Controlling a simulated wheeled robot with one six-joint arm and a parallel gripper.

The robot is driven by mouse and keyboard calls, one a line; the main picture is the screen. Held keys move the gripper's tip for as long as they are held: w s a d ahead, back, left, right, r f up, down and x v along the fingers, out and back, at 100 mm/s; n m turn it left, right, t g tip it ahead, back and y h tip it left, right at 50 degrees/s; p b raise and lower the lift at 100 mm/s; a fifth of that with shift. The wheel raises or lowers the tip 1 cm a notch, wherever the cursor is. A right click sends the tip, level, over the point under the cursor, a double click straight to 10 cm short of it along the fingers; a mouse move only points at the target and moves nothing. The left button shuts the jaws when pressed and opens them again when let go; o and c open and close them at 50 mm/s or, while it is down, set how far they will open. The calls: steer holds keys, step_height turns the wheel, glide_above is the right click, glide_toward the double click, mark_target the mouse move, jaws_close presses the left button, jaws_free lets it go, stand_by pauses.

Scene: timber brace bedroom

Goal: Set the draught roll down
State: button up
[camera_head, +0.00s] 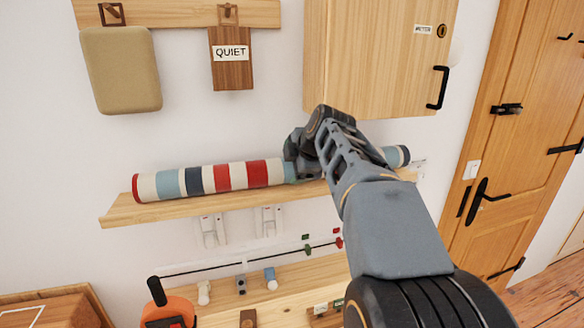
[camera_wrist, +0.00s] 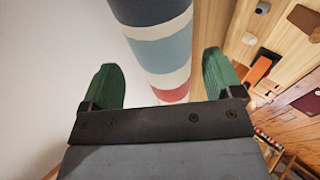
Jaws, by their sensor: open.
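The draught roll (camera_head: 222,177) is a long striped fabric roll in red, white, light blue and dark blue. It lies lengthwise along a wooden wall shelf (camera_head: 150,212) in the head view. My gripper (camera_head: 303,160) is at the roll's right half, and my arm hides part of the roll there. In the wrist view the roll (camera_wrist: 160,48) runs between the two green fingertips of my gripper (camera_wrist: 161,82). The fingers stand apart, with a visible gap on both sides of the roll.
Above the shelf are a wooden cabinet (camera_head: 375,55), a hanging "QUIET" sign (camera_head: 231,75) and a tan cushion (camera_head: 121,70). Below are white sockets (camera_head: 212,230), a thin rail and a lower shelf with small items. A wooden door (camera_head: 530,120) stands at the right.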

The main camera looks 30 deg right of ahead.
steer(key=b+v, duration=0.1)
steer(key=v, duration=0.8)
steer(key=s+a+f+m+g, duration=0.1)
steer(key=s+a+f+m, duration=0.3)
steer(key=f, duration=0.5)
steer(key=s+a+f+m+g, duration=0.2)
steer(key=s+a+f+m, duration=0.2)
steer(key=f+m, duration=0.3)
steer(key=s+a+f+m+g, duration=0.2)
steer(key=s+a+f+m, duration=0.2)
steer(key=f, duration=0.8)
steer(key=shift+s+a+f+m, duration=0.35)
steer(key=shift+a+m, duration=0.35)
steer(key=shift+a, duration=0.05)
steer(key=shift+c, duration=0.5)
